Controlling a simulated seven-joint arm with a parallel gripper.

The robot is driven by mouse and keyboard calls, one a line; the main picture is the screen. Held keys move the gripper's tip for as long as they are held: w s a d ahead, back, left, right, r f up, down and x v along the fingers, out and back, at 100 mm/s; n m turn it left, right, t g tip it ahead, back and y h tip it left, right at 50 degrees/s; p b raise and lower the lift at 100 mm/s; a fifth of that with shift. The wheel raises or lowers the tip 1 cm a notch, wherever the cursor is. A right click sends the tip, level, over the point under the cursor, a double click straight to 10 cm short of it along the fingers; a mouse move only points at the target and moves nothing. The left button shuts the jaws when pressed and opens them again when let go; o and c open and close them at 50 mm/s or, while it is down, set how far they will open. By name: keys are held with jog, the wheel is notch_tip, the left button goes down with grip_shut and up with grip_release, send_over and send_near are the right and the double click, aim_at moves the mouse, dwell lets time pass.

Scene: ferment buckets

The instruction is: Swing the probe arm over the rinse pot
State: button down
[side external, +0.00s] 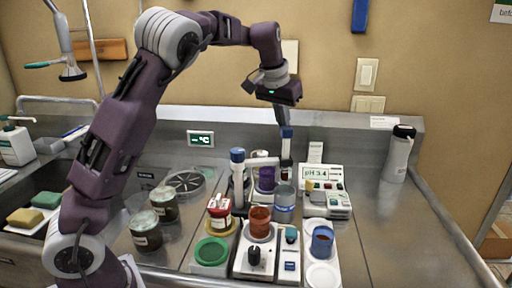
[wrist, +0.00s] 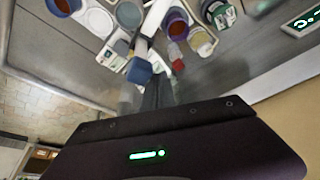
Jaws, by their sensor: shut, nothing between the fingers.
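The probe arm is a white bar (side external: 263,162) reaching right from a post with a blue cap (side external: 237,156). Its free end carries an upright probe with a blue head (side external: 287,132), which also shows in the wrist view (wrist: 139,71). My gripper (side external: 285,124) is shut and empty, pointing down at the blue head. Its fingertips (wrist: 155,84) look close beside it; I cannot tell whether they touch. A clear bluish pot (side external: 285,203), probably the rinse pot, also shows in the wrist view (wrist: 129,15). In the side view the probe lines up above or behind it; depth is unclear.
A purple cup (side external: 266,182) stands just left of the clear pot, and a terracotta cup (side external: 260,218) in front. A pH meter (side external: 326,179) is at right, with a blue cup (side external: 322,241) nearer. Dark jars (side external: 145,230) stand left. The right counter is mostly clear.

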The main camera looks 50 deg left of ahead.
jog(key=shift+d, duration=0.1)
jog(key=shift+s+d, duration=0.3)
jog(key=shift+d, duration=0.35)
jog(key=shift+s+d, duration=0.25)
jog(key=shift+d, duration=0.35)
jog(key=shift+w+a, duration=0.35)
jog(key=shift+a, duration=0.3)
jog(key=shift+r, duration=3.05)
